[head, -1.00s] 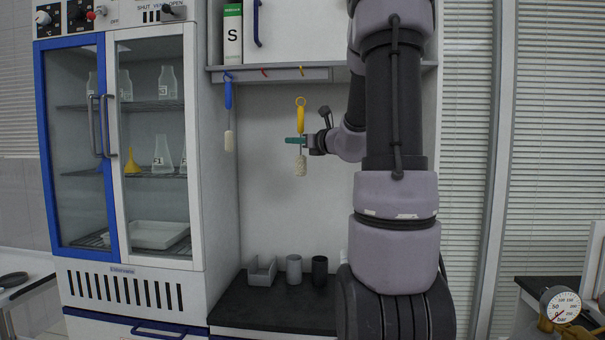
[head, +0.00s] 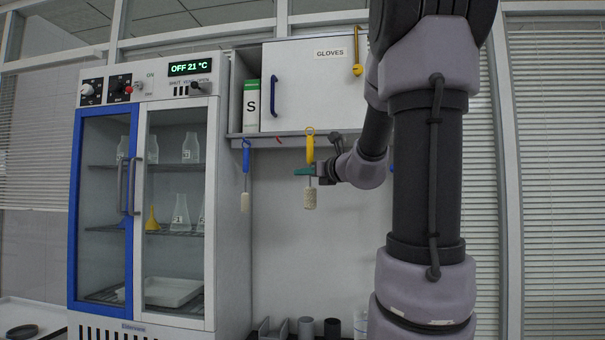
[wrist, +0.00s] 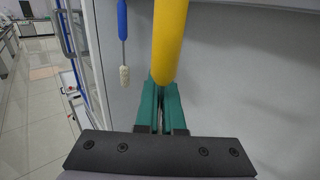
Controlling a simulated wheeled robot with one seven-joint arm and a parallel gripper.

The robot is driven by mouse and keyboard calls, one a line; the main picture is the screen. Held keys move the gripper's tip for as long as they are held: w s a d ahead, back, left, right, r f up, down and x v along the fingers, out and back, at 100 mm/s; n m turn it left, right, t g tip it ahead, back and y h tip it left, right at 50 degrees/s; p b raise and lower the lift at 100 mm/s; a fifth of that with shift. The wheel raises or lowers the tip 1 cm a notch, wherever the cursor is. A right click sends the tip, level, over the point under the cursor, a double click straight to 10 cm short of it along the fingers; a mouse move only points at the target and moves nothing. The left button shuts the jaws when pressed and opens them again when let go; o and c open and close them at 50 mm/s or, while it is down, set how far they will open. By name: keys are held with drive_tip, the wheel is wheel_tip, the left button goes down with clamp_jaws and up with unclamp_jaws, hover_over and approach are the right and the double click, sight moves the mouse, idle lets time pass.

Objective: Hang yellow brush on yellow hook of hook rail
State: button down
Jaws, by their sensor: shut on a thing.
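The yellow brush (head: 310,148) hangs upright in my gripper (head: 305,171), its ring up and its pale bristle head down. My gripper is shut on it just below the yellow handle. In the wrist view the yellow handle (wrist: 169,40) rises from between the green fingers (wrist: 161,108). The hook rail (head: 285,141) runs under the wall cabinet. The brush's ring is at about the height of the rail and overlaps it in the head view; I cannot tell the gap in depth. The yellow hook is hidden behind the brush.
A blue brush (head: 246,165) hangs at the rail's left end, close to the glass-door incubator (head: 150,200). The white cabinet (head: 315,85) is above the rail. Grey and dark cups (head: 332,328) stand on the counter below. The wall under the rail is clear.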

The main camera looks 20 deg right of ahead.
drive_tip(key=w+d+f, duration=0.1)
drive_tip(key=w+d, duration=0.3)
drive_tip(key=w, duration=0.2)
drive_tip(key=shift+w+d+f, duration=0.15)
idle(0.7)
idle(0.6)
drive_tip(key=c, duration=1)
unclamp_jaws()
drive_tip(key=shift+o, duration=0.2)
